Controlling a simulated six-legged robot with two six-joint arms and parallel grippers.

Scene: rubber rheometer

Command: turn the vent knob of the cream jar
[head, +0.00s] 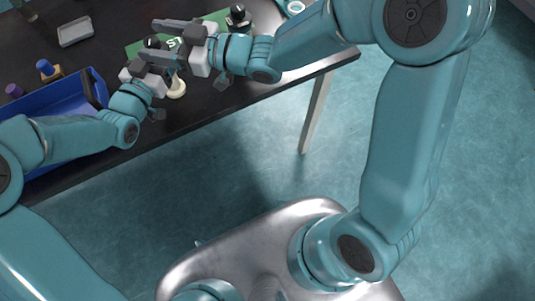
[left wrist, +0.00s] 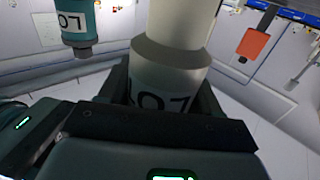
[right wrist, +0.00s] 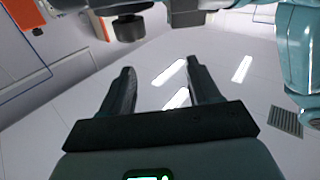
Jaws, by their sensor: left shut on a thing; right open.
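The cream jar (left wrist: 170,75) fills the middle of the left wrist view. It is pale, with a shoulder, and has a dark-lettered label. My left gripper (head: 172,66) is shut on it. In the head view, a cream part of it (head: 177,88) shows below my left fingers. My right gripper (head: 163,36) is open and empty, close to the left one above the table. A dark round knob (head: 152,42) shows between the grippers in the head view. I cannot tell for certain that it is the jar's vent knob. A dark knob (right wrist: 130,27) also shows beyond my right fingers.
A green mat with white lettering (head: 133,50) lies under the grippers on the black table. A dark-topped bottle (head: 238,17) stands at its right end. A blue bin (head: 60,103), a blue-capped bottle (head: 46,69) and a grey tray (head: 75,32) are to the left.

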